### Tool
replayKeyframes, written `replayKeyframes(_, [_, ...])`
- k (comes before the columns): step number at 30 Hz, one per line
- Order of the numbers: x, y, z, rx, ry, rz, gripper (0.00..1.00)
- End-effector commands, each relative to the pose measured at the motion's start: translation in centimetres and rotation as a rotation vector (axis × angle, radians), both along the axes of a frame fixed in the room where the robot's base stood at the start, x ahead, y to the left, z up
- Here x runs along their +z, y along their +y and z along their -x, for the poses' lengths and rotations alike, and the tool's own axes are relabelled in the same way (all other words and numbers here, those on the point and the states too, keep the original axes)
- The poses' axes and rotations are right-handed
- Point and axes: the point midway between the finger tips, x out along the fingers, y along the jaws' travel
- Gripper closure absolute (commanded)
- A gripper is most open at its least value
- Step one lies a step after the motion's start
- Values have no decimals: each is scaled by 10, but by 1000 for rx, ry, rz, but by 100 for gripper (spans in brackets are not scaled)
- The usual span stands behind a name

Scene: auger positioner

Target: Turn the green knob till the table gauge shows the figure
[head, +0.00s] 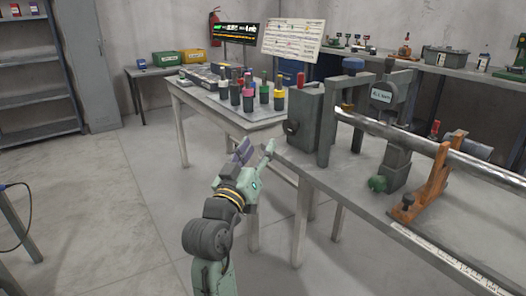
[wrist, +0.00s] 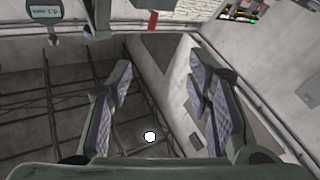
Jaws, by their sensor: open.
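The green knob (head: 377,184) sits low on a grey upright stand at the right bench, near its front edge. A gauge with a small display (head: 381,96) is at the top of that stand; its figure is too small to read. A similar dark display (wrist: 39,11) shows at the upper left of the wrist view. My gripper (head: 255,152) is open and empty, off the front left corner of the bench, left of the knob and apart from it. Both padded fingers spread wide in the wrist view (wrist: 160,110), with nothing between them.
A long metal bar (head: 430,150) runs across the bench on an orange support (head: 432,180). A grey housing (head: 313,122) stands at the bench's left end. Behind is a table with several coloured holders (head: 248,98). A ruled strip (head: 440,258) lines the bench's front edge.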

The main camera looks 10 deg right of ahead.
Motion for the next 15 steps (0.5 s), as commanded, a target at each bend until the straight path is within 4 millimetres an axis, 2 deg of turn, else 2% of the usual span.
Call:
replayKeyframes(5, [0, -1, 0, -1, 0, -1, 44])
replayKeyframes(8, [-3, -11, 2, -24, 9, -11, 44])
replayKeyframes(11, [-14, -42, 9, -92, 36, -40, 44])
replayKeyframes(15, [-44, -107, 31, -245, 104, -93, 44])
